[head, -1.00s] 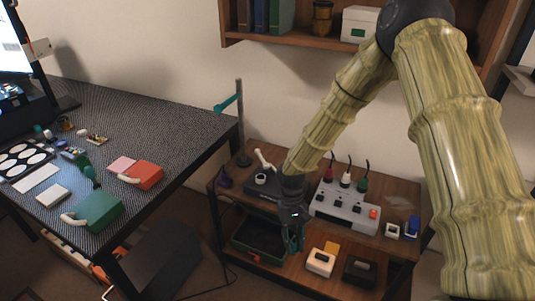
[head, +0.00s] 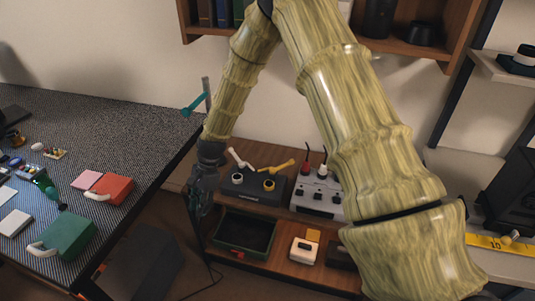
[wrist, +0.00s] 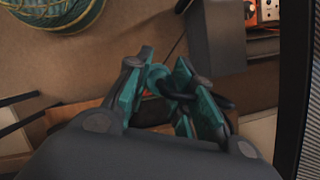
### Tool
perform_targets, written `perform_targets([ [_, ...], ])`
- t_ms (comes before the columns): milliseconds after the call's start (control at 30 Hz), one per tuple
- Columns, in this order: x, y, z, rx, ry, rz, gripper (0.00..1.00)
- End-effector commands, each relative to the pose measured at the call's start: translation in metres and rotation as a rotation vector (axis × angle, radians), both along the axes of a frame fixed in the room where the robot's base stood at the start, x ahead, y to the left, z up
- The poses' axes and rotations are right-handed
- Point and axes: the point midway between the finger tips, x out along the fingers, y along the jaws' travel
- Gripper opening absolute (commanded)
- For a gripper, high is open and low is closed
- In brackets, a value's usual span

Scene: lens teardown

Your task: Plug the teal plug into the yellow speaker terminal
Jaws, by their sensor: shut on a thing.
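My gripper (head: 195,203) hangs at the left edge of the low wooden table, left of the dark speaker box (head: 250,187). The box has a white-ringed terminal (head: 238,178) and a yellow-ringed terminal, the yellow speaker terminal (head: 268,185), on its top. In the wrist view my gripper (wrist: 165,95) has teal and grey fingers shut around a small teal piece, seemingly the teal plug (wrist: 158,76), with a dark looped part beside it. The fingers hide much of it. A dark cable (head: 207,262) hangs below my gripper. The plug is apart from the box.
White (head: 238,158) and yellow (head: 278,166) levers stand behind the terminals. A dark green-rimmed tray (head: 222,240) is in front of the box. A grey socket unit (head: 315,200) is at its right. The desk (head: 110,125) is at the left; a teal clamp (head: 195,104) stands on a post.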

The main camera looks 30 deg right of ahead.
Motion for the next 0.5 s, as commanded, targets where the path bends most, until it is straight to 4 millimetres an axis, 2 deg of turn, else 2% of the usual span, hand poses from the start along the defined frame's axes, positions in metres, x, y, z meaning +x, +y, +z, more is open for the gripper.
perform_targets([
  [33, 0.012, -0.007, 0.011, -0.001, -0.003, -0.130, 0.00],
  [200, 0.044, -0.037, 0.030, -0.002, -0.002, -0.588, 0.00],
  [333, 0.061, -0.066, 0.041, -0.004, -0.002, -0.908, 0.00],
  [500, 0.072, -0.106, 0.051, -0.004, -0.001, -1.264, 0.00],
])
